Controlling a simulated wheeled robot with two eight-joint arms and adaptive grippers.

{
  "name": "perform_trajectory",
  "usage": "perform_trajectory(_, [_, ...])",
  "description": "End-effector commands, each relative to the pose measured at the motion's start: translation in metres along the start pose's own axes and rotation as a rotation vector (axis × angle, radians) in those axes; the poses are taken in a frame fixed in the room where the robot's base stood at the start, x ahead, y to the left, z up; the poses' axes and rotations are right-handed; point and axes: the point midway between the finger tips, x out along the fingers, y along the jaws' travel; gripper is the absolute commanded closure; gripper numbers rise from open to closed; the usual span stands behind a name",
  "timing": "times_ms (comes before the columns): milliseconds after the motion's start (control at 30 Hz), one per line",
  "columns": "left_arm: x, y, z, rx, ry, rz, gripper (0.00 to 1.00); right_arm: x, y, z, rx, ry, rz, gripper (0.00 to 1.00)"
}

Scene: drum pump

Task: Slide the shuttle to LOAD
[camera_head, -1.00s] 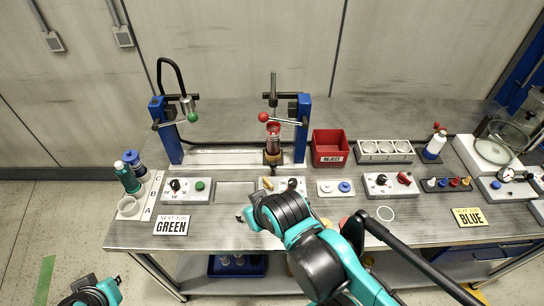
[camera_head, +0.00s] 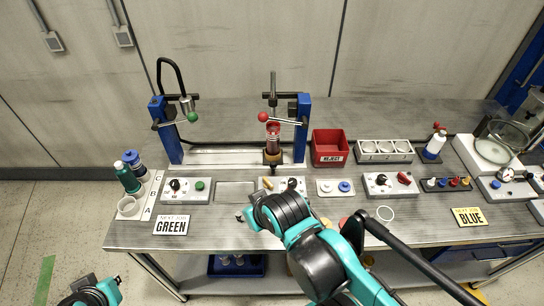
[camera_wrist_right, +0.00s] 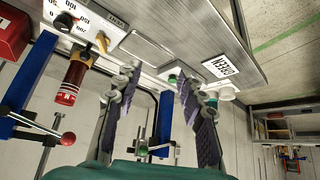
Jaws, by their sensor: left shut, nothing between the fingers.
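A brown block, which looks like the shuttle (camera_head: 272,157), sits at the right end of a pale rail (camera_head: 220,159), below the press with the red knob. A red cylinder (camera_head: 273,138) stands on it. The red cylinder also shows at the left of the right wrist view (camera_wrist_right: 70,82). My right gripper (camera_wrist_right: 155,75) is open and empty, with a clear gap between its fingers. In the head view its arm reaches over the table's front edge, apart from the shuttle. My left gripper (camera_head: 82,284) is shut and empty at the bottom left, away from the table.
A press with a green knob (camera_head: 194,117) stands at the rail's left end. Control boxes (camera_head: 186,191) line the front of the rail. A red bin (camera_head: 329,147) stands right of the presses. Bottles (camera_head: 128,178) and a white cup (camera_head: 129,207) stand at the far left.

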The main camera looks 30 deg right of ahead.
Motion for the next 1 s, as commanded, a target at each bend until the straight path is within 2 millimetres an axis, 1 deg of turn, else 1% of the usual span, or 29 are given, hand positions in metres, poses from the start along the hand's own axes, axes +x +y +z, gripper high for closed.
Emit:
perform_trajectory(67, [0.000, 0.000, 0.000, 0.000, 0.000, 0.000, 1.00, 0.000, 0.000, 0.000, 0.000, 0.000, 0.000, 0.60])
perform_trajectory(100, [0.000, 0.000, 0.000, 0.000, 0.000, 0.000, 1.00, 0.000, 0.000, 0.000, 0.000, 0.000, 0.000, 0.55])
perform_trajectory(200, [0.000, 0.000, 0.000, 0.000, 0.000, 0.000, 1.00, 0.001, 0.003, -0.004, 0.003, -0.005, 0.004, 0.55])
perform_trajectory(267, [0.000, 0.000, 0.000, 0.000, 0.000, 0.000, 1.00, 0.003, 0.007, -0.011, 0.009, -0.014, 0.010, 0.55])
perform_trajectory(367, [0.001, 0.000, 0.001, 0.000, 0.000, 0.000, 1.00, 0.010, 0.023, -0.031, 0.025, -0.041, 0.026, 0.55])
perform_trajectory(467, [0.001, 0.000, 0.001, 0.000, 0.000, 0.000, 1.00, 0.025, 0.048, -0.055, 0.047, -0.079, 0.046, 0.55])
perform_trajectory(500, [0.002, 0.000, 0.001, 0.000, 0.000, 0.000, 1.00, 0.033, 0.060, -0.065, 0.056, -0.095, 0.052, 0.55])
perform_trajectory(567, [0.002, 0.000, 0.001, 0.000, 0.000, 0.000, 1.00, 0.046, 0.079, -0.077, 0.069, -0.119, 0.060, 0.55])
perform_trajectory(600, [0.002, 0.000, 0.002, 0.000, 0.000, 0.000, 1.00, 0.056, 0.092, -0.084, 0.079, -0.135, 0.065, 0.55])
perform_trajectory(667, [0.003, 0.000, 0.002, 0.000, 0.000, 0.000, 1.00, 0.071, 0.111, -0.092, 0.092, -0.157, 0.070, 0.55])
perform_trajectory(700, [0.003, 0.000, 0.002, 0.000, 0.000, 0.000, 1.00, 0.080, 0.124, -0.097, 0.099, -0.170, 0.072, 0.55])
perform_trajectory(833, [0.003, 0.000, 0.002, 0.000, 0.000, 0.000, 1.00, 0.107, 0.160, -0.103, 0.119, -0.204, 0.075, 0.55])
perform_trajectory(900, [0.003, 0.000, 0.002, 0.000, 0.000, 0.000, 1.00, 0.118, 0.172, -0.104, 0.126, -0.216, 0.074, 0.55])
perform_trajectory(1000, [0.004, 0.000, 0.003, 0.000, 0.000, 0.000, 1.00, 0.126, 0.183, -0.104, 0.131, -0.225, 0.073, 0.55])
